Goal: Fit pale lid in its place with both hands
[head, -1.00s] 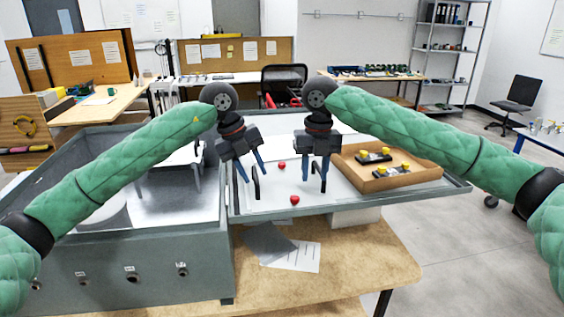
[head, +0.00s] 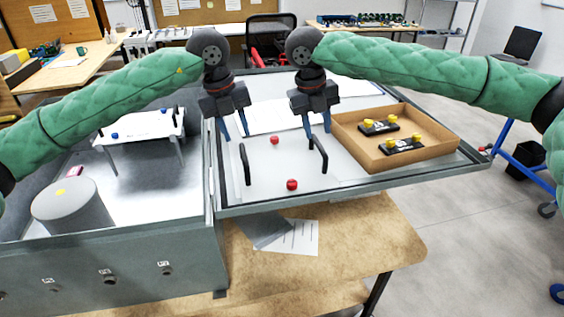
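The pale lid (head: 262,178) lies flat in the shallow grey tray at the centre. It has two upright black handles, a left one (head: 245,165) and a right one (head: 319,154), and two red knobs, one (head: 292,184) near its front and one (head: 275,140) further back. My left gripper (head: 235,133) is open, its blue fingers pointing down at the top of the left handle. My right gripper (head: 317,131) is open, with its fingers by the top of the right handle. Neither gripper visibly holds a handle. Exact contact is unclear.
An open grey bin (head: 105,262) on the left holds a small white table (head: 140,128) and a grey cylinder (head: 72,208). A cardboard box (head: 440,150) with black-and-yellow parts stands at the tray's right. Papers (head: 290,238) lie on the wooden bench below.

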